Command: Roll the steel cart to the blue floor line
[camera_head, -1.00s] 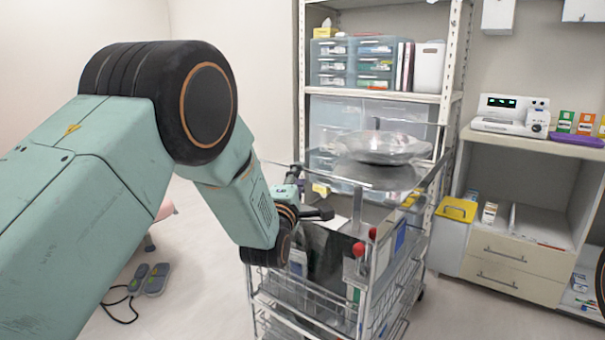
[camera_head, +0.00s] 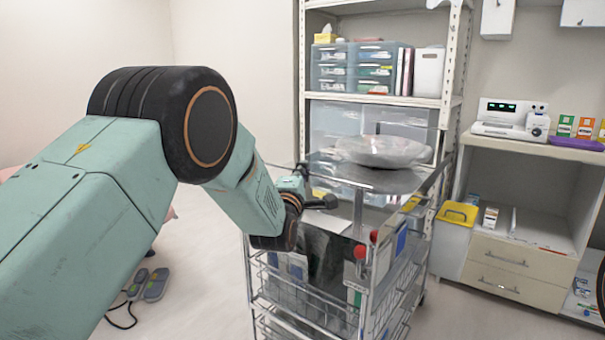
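The steel cart (camera_head: 378,181) stands in the middle of the view, with a flat upper tray, wire baskets below and two red knobs on its near side. A shiny shallow metal bowl rests on its upper tray. My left gripper (camera_head: 322,202) is at the cart's near left top, by the upper rail. Its dark fingers are small and partly hidden by the wrist, so I cannot tell whether they are closed or touch the rail. My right gripper is out of view. No blue floor line shows.
A tall shelf with drawers (camera_head: 358,68) and bins stands behind the cart. A yellow-lidded bin (camera_head: 457,215) and a wooden cabinet (camera_head: 516,262) are close on the right. A grey foot pedal (camera_head: 156,284) with a cable lies on the floor at left. Floor between pedal and cart is clear.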

